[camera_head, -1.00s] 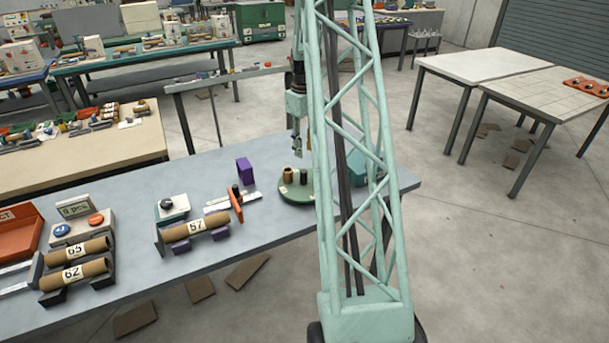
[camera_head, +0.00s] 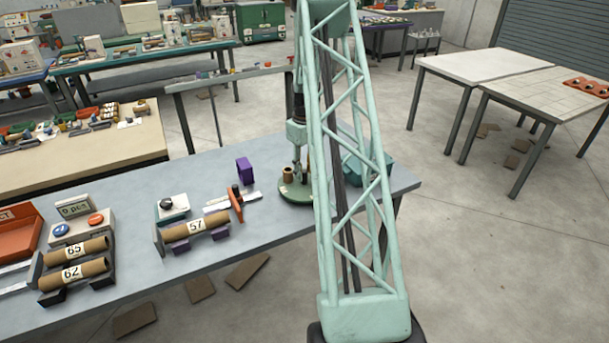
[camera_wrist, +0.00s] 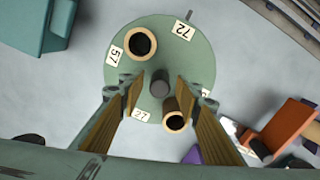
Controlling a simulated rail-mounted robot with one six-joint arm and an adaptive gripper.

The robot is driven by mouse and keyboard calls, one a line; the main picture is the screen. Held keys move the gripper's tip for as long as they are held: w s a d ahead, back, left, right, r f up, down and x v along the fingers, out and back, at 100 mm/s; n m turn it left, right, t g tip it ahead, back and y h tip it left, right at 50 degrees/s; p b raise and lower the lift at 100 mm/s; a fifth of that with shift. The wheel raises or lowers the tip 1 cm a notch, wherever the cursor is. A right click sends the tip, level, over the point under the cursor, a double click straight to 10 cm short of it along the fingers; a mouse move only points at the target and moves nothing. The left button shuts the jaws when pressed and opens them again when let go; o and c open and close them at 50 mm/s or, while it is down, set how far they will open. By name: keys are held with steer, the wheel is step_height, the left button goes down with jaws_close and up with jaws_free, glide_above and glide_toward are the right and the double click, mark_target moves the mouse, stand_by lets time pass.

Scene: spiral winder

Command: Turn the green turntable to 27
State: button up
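The green turntable (camera_head: 294,196) sits on the grey table, partly hidden by my arm. In the wrist view the turntable (camera_wrist: 190,60) shows labels 57 (camera_wrist: 115,55), 72 (camera_wrist: 183,30) and 27 (camera_wrist: 141,114); another label is mostly hidden by a finger. A thin dark mark (camera_wrist: 189,15) stands at the rim beside 72. A dark central knob (camera_wrist: 160,83) rises from the turntable, with two brown tubes (camera_wrist: 141,43) (camera_wrist: 174,121) around it. My gripper (camera_wrist: 158,88) is open, its fingers on either side of the knob with visible gaps. My gripper (camera_head: 297,176) is low over the turntable.
A teal box (camera_wrist: 45,22) stands near the turntable. An orange upright plate (camera_head: 236,204), a purple block (camera_head: 244,170) and a tube marked 57 (camera_head: 196,229) in a cradle lie to the left.

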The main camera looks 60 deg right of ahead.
steer(key=shift+f, duration=0.75)
jaws_close()
